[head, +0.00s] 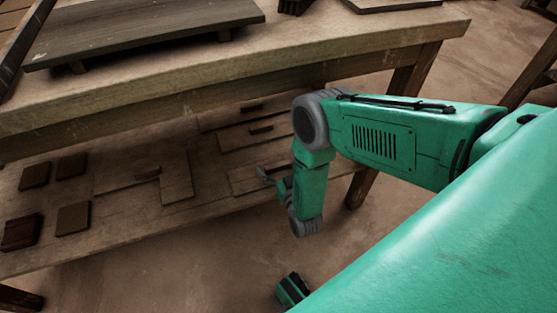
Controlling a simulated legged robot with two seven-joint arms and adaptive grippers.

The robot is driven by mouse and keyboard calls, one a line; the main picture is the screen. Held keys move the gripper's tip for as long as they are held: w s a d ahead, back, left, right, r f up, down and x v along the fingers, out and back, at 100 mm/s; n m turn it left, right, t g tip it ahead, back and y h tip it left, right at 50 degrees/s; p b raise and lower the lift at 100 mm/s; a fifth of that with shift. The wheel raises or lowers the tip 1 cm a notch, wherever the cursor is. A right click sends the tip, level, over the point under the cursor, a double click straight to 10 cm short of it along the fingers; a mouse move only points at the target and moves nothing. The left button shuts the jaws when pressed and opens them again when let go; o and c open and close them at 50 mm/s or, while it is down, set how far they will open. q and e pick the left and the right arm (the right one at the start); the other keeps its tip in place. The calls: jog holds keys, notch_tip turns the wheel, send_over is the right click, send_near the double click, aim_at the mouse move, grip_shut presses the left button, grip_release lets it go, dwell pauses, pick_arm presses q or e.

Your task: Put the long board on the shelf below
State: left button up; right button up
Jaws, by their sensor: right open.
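A long dark board (145,28) lies on the top of the wooden table, raised on small blocks at the upper left. The lower shelf (125,222) runs beneath the tabletop. My right gripper (264,176) is small in view, open, at the right part of the lower shelf and well below the dark board. Whether it touches the flat wooden piece (243,185) beside it, I cannot tell.
Several small dark square tiles (72,165) lie on the shelf's left part. Flat wooden pieces with small blocks (176,176) lie along its middle and back. The tabletop's front edge (230,75) overhangs the shelf. A table leg (360,187) stands right of my gripper.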

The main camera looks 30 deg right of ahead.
jog(key=p+v, duration=0.4)
jog(key=v, duration=0.8)
jog(key=shift+a, duration=0.1)
